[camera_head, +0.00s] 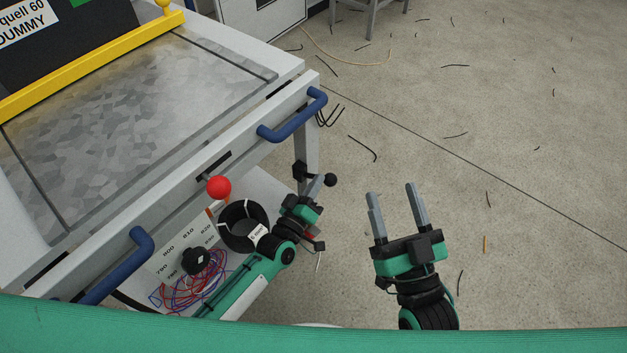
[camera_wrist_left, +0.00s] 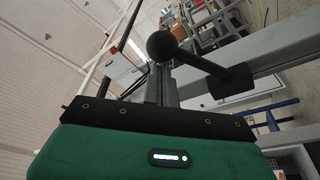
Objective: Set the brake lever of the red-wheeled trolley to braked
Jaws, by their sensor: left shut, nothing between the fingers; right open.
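The trolley (camera_head: 217,80) fills the left of the head view; its wheels are out of sight. A black ball-ended lever (camera_head: 330,180) sticks out from a black mount (camera_head: 300,170) on the trolley's front corner post. In the left wrist view the ball (camera_wrist_left: 162,46) is close by the fingertips, and its arm runs right to a black block (camera_wrist_left: 232,82) on a grey bar. My left gripper (camera_head: 318,184) is shut and empty beside the lever; I cannot tell whether it touches. My right gripper (camera_head: 392,190) is open and empty over the floor.
Blue handles (camera_head: 292,118) stick out of the trolley's front. A red ball knob (camera_head: 219,187) sits on its front side. The lower shelf holds a black tape roll (camera_head: 243,226) and red and blue wires (camera_head: 190,291). Floor to the right is open, with scattered wire scraps.

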